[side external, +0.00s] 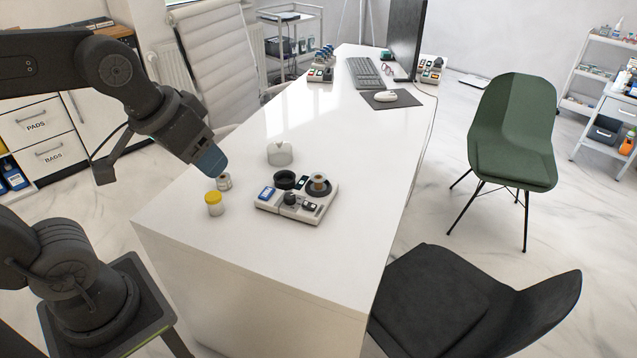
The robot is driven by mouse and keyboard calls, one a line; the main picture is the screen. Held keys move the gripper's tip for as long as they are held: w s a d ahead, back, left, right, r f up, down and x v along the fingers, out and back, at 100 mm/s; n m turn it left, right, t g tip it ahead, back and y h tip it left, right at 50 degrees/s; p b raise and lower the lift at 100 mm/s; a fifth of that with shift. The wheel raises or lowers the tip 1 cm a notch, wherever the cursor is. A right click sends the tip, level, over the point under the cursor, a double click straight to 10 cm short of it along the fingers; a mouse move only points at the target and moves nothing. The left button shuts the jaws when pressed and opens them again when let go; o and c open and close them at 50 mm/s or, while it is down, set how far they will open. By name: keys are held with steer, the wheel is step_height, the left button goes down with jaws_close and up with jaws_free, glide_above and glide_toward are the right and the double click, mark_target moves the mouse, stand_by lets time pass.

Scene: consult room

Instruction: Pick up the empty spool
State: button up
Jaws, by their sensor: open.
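My gripper (213,165) reaches down from the left with its blue-grey fingertips over the near left part of the white desk. It is open, with nothing seen in it. A small pale grey piece (224,182), which looks like the empty spool, stands on the desk just below and right of the fingertips. The fingertips hide part of its top. I cannot tell whether they touch it. A round grey piece with a brown middle (319,183) sits on the white tray (262,208); it is too small to make out surely.
The tray also holds a black round dish (285,179) and small dark parts. A whitish holder (280,153) stands behind it. The desk's near end (260,265) and middle are bare.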

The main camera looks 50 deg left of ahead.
steer(key=w+a+r+n+g, duration=0.2)
steer(key=w+n, duration=0.3)
steer(key=w, duration=0.8)
steer(key=n+g, duration=0.3)
steer(key=n, duration=0.7)
glide_above(318, 177)
step_height(318, 177, down, 18)
steer(key=f, duration=0.8)
steer(key=shift+w+a+f, duration=0.1)
steer(key=shift+w+f, duration=0.1)
steer(key=shift+w, duration=0.05)
steer(key=shift+s+d+f, duration=0.1)
steer(key=shift+s+f, duration=0.05)
steer(key=shift+f, duration=1.3)
steer(key=shift+s+d+f, duration=0.1)
steer(key=shift+f, duration=1.35)
steer(key=shift+c, duration=0.2)
steer(key=c, duration=0.5)
